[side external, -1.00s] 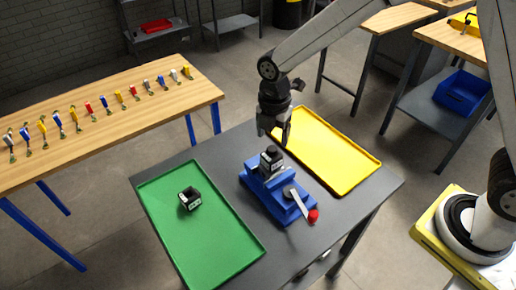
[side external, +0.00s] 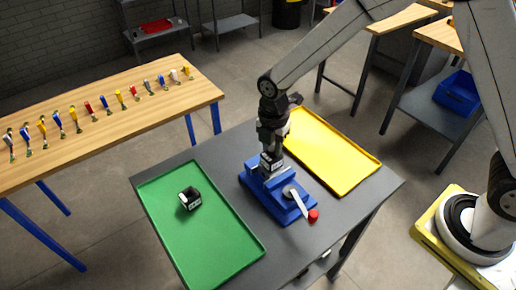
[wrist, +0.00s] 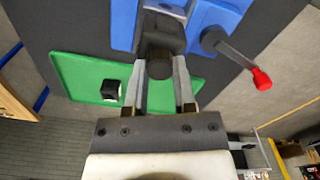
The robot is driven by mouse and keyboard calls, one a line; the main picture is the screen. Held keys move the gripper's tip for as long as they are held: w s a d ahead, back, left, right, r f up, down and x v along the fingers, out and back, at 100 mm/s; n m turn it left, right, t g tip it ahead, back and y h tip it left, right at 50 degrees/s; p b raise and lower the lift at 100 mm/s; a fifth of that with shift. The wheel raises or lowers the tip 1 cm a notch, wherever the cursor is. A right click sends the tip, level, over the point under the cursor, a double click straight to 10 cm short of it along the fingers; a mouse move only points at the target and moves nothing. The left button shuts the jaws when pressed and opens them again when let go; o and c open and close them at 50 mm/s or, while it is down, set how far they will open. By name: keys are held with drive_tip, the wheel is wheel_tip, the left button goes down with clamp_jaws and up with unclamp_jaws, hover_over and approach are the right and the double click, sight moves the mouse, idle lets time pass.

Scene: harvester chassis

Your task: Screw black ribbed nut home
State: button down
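The black ribbed nut (wrist: 159,69) is on top of a dark block with a white label (side external: 272,160), which sits upright in the blue vise (side external: 283,207). My gripper (side external: 271,153) points down over the block, with its fingertips at the nut. In the wrist view my gripper's two fingers (wrist: 159,62) stand on either side of the nut. Whether they press on it or leave a thin gap cannot be told. In the side view the fingers and arm hide most of the nut.
The vise has a grey lever with a red knob (side external: 314,215) at its front right. A green tray (side external: 225,250) at left holds a black part with a white label (side external: 189,199). An empty yellow tray (side external: 340,170) lies at right. The grey table (side external: 215,160) is otherwise clear.

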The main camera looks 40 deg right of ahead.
drive_tip(key=c, duration=0.6)
unclamp_jaws()
drive_tip(key=shift+c, duration=0.2)
clamp_jaws()
drive_tip(key=m, duration=0.3)
drive_tip(key=shift+m, duration=1)
